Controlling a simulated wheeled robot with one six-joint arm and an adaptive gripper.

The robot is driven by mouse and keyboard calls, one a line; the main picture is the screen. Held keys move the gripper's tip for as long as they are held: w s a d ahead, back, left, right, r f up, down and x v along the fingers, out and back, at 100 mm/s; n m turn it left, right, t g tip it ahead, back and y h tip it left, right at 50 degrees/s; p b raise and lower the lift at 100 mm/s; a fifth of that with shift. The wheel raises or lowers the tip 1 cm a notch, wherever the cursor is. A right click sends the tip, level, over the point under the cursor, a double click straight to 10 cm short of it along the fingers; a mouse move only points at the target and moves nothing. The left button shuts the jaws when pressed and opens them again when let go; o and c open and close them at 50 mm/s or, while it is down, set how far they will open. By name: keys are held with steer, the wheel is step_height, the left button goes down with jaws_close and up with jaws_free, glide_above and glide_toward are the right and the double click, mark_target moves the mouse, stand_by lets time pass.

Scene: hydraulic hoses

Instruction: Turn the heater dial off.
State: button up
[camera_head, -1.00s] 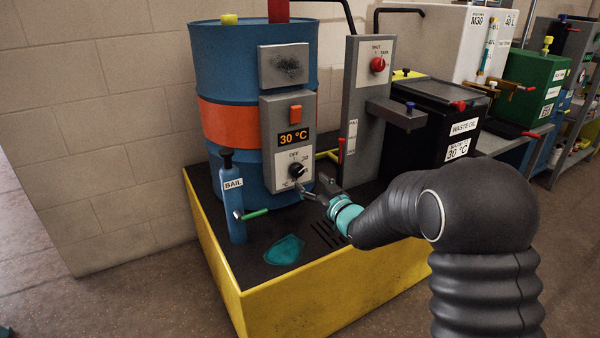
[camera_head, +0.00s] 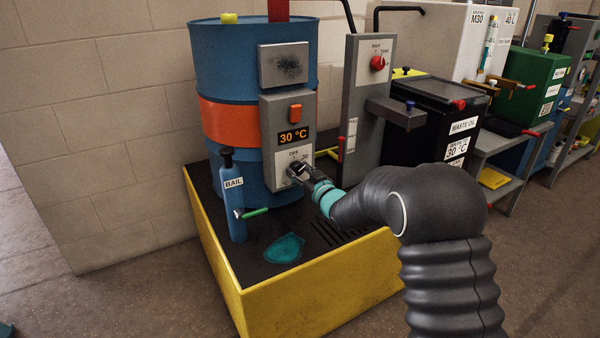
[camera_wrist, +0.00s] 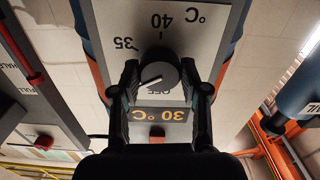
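The heater dial is a round black knob (camera_wrist: 157,76) on a pale plate, below the orange 30 °C display (camera_head: 293,137) on the blue drum's grey control box. The wrist view is upside down. There, the dial's white pointer line slants to the lower left, close to the partly hidden OFF mark, with 35 at the upper left and 40 above. My gripper (camera_wrist: 160,68) is open, with one finger on each side of the dial; I cannot tell if they touch it. In the head view my gripper (camera_head: 295,170) covers most of the dial.
An orange switch (camera_head: 295,113) sits above the display. A blue BAIL bottle (camera_head: 233,200) with a green handle stands left of my gripper on the yellow-sided platform (camera_head: 300,300). A grey panel with a red knob (camera_head: 377,62) stands to the right.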

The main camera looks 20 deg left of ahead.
steer(key=shift+c, duration=1.4)
steer(key=shift+f+b, duration=0.15)
steer(key=shift+b, duration=0.5)
steer(key=n+b, duration=0.2)
steer(key=b, duration=0.1)
steer(key=shift+f, duration=0.2)
steer(key=n+b, duration=0.3)
steer(key=b, duration=0.3)
steer(key=shift+n, duration=0.4)
steer(key=n+b, duration=0.2)
steer(key=n, duration=0.1)
steer(key=shift+r, duration=0.3)
steer(key=shift+n, duration=1.5)
